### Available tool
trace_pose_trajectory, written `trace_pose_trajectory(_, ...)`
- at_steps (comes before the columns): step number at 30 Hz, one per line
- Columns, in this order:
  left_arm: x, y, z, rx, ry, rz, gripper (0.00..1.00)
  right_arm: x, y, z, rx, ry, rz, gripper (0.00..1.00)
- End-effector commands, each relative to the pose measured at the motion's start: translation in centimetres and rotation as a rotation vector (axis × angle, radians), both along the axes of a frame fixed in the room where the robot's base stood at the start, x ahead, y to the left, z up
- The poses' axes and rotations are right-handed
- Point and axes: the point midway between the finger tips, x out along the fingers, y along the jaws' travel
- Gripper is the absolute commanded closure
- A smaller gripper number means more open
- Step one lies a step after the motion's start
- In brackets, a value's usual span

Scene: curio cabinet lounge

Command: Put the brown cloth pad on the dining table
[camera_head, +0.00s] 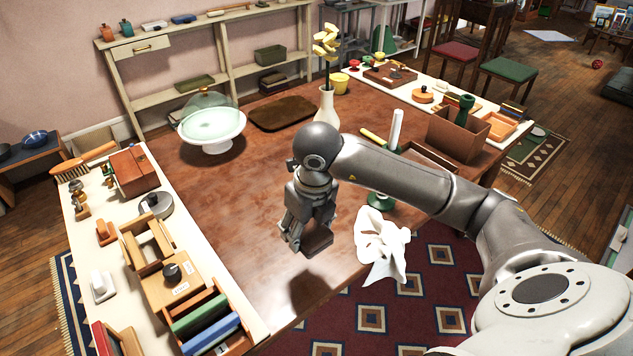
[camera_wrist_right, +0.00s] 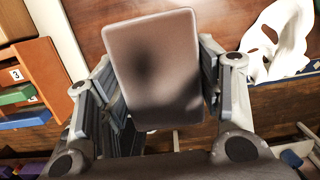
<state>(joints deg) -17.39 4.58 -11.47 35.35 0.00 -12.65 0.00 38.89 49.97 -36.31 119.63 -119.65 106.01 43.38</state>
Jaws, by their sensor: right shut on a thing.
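The brown cloth pad (camera_wrist_right: 155,65) is a flat rounded rectangle between the fingers of my right gripper (camera_wrist_right: 160,88) in the wrist view. In the head view my right gripper (camera_head: 303,236) points down with its fingers shut on the pad (camera_head: 318,241). The pad seems held above the near part of the dining table (camera_head: 235,215), with a dark shadow on the wood below. The table is brown polished wood and its middle is bare. My left gripper is not in view.
A white cloth (camera_head: 383,245) hangs over the table's near edge, right of my gripper. A cake stand (camera_head: 216,143), a dark tray (camera_head: 282,113) and a white vase (camera_head: 327,106) stand farther back. Light strips along both sides hold boxes and small items.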

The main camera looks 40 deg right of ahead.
Motion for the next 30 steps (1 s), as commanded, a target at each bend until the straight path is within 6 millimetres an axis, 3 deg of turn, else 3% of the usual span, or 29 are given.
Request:
trace_pose_trajectory(10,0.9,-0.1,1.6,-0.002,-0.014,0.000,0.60,6.3,-4.4,-3.3,0.002,0.003,-0.005,0.78)
trace_pose_trajectory(15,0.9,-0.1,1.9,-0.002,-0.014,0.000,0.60,8.3,-5.8,-6.6,0.002,0.004,-0.004,0.78)
trace_pose_trajectory(26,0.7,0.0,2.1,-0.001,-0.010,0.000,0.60,10.2,-7.1,-9.4,0.001,0.003,-0.001,0.78)
trace_pose_trajectory(30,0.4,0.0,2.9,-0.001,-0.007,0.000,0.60,10.1,-7.0,-11.4,0.003,0.004,0.000,0.78)
